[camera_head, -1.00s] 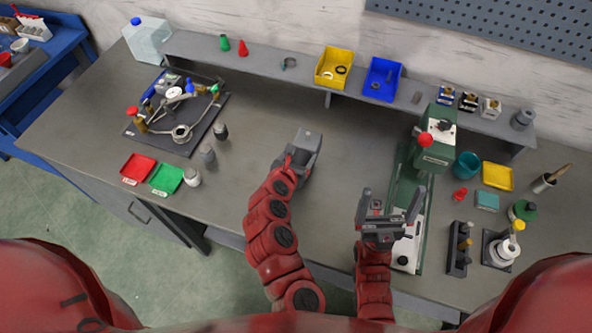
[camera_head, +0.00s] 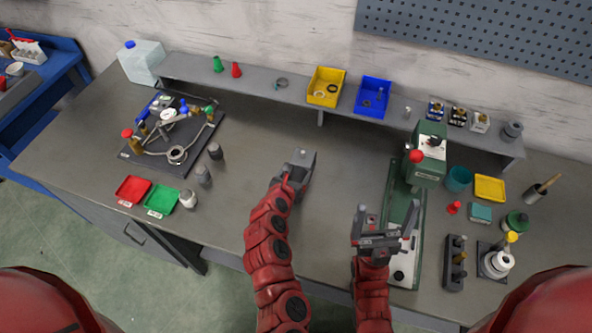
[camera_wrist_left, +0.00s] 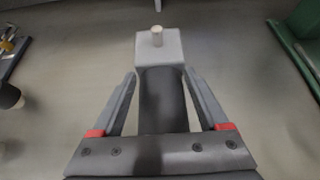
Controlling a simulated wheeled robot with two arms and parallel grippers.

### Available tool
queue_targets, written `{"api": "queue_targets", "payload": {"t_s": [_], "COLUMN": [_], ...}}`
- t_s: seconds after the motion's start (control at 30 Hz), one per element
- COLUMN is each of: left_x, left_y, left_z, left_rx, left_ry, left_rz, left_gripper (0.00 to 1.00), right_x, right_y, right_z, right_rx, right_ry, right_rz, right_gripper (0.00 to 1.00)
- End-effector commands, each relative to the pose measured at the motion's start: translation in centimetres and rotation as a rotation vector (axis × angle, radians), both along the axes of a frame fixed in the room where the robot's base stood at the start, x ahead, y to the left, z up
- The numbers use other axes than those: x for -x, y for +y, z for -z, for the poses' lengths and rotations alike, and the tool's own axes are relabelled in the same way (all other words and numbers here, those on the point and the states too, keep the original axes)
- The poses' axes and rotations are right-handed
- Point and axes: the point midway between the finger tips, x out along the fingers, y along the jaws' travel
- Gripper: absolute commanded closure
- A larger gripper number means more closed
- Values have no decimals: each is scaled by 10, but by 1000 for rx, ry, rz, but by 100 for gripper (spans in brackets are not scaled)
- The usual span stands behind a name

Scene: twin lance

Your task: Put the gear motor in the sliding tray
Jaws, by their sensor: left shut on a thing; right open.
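The gear motor (camera_head: 301,157) is a grey block with a dark round body and a short pale shaft. In the left wrist view it (camera_wrist_left: 159,50) lies between the fingers, shaft end outward. My left gripper (camera_head: 293,172) is shut on it over the middle of the bench. My right gripper (camera_head: 385,235) is open and empty, over the long green base (camera_head: 394,208) of the bench machine. A pale plate (camera_head: 402,268) shows at that base's near end, partly hidden by my right gripper. I cannot tell whether this is the sliding tray.
The machine's green head (camera_head: 428,165) with a red knob stands right of my left gripper. A raised shelf (camera_head: 285,95) with yellow and blue bins runs along the back. A dark fixture board (camera_head: 185,150) and red and green trays are at left. The bench middle is clear.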

Motion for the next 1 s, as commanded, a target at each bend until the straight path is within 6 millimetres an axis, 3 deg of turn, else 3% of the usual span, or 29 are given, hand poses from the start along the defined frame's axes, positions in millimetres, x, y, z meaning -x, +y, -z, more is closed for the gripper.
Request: {"api": "queue_targets", "payload": {"t_s": [0.23, 0.27, 0.37, 0.73, 1.0], "left_x": [-1, -1, -1, 3, 32], "left_y": [1, 1, 0, 0, 9], "left_z": [0, 1, 1, -3, -21], "left_rx": [3, 0, 0, 1, 2], "left_ry": [-5, -3, -3, -3, -2], "left_rz": [-3, -3, -2, 0, 0], "left_gripper": [100, 19, 1, 0, 0], "right_x": [0, 0, 0, 0, 0], "right_y": [0, 0, 0, 0, 0], "right_z": [2, 2, 1, 1, 5], "right_rx": [0, 0, 0, 0, 0], "right_ry": [0, 0, 0, 0, 0], "right_rz": [0, 0, 0, 0, 0], "right_gripper": [0, 0, 0, 0, 0]}}
